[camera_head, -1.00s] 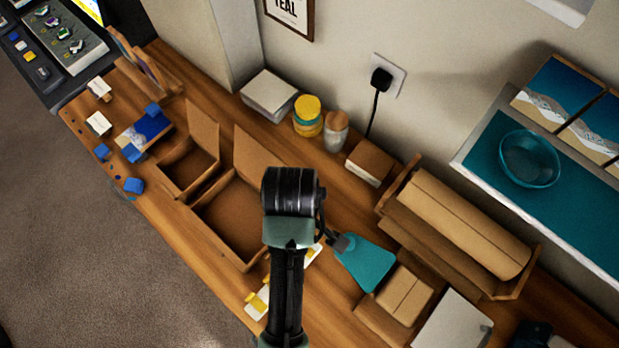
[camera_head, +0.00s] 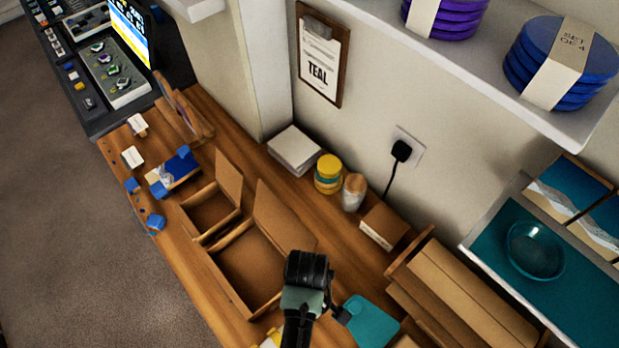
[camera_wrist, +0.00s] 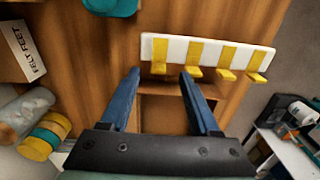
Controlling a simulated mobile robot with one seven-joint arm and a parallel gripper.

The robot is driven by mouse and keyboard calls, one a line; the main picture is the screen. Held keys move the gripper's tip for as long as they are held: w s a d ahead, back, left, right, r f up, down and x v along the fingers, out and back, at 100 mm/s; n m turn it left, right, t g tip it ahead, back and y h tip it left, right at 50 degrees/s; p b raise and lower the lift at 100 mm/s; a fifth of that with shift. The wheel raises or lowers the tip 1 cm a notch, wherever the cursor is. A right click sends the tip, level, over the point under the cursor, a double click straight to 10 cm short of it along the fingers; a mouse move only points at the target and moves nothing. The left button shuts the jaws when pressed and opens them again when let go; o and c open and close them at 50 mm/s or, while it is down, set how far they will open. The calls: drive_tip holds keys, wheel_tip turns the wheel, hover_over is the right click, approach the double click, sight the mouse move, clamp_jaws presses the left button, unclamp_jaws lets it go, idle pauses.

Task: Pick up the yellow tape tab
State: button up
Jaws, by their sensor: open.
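Several yellow tape tabs stick out from a white strip (camera_wrist: 178,50) in the wrist view. The leftmost yellow tab (camera_wrist: 160,55) appears between the tips of my gripper's fingers, just beyond them in the picture. The other tabs lie to the right, one close to the right fingertip. My gripper (camera_wrist: 159,73) is open, with two blue fingers apart and nothing held between them. I cannot tell how far above the tabs it is. In the head view, only a bit of yellow (camera_head: 272,339) shows beside my arm at the bottom edge, and my gripper's fingers are hidden.
An open cardboard box (camera_head: 250,262) stands on the wooden bench, with a smaller one (camera_head: 210,207) beside it. A teal flat piece (camera_head: 371,322) lies right of my arm. Yellow-and-teal jars (camera_head: 328,174) and a carton (camera_head: 384,227) stand near the wall.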

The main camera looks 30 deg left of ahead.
drive_tip(key=shift+w+f, duration=0.1)
drive_tip(key=shift+f, duration=1.75)
clamp_jaws()
